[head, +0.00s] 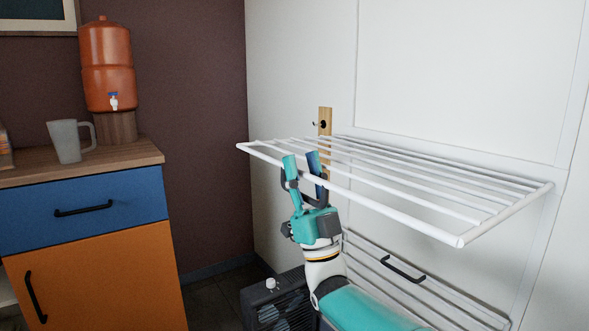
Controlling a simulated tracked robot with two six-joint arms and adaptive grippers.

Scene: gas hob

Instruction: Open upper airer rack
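The upper airer rack (400,215) is a white frame of thin bars on the white wall at the right. It stands out from the wall, roughly level. My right gripper (302,163) points up at the rack's front bar, near its left end. Its two teal-tipped fingers are apart, one on the near side of the bar and the other further right among the bars. I cannot tell whether they touch it. A lower rack (440,295) with a black handle (403,270) lies against the wall below. My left gripper is not in view.
A wooden strip with a dark hook (325,118) is on the wall behind the rack. At the left, a blue and orange cabinet (95,215) carries a glass mug (66,142) and a terracotta water dispenser (107,70). A dark heater-like unit (277,300) stands low beside my arm.

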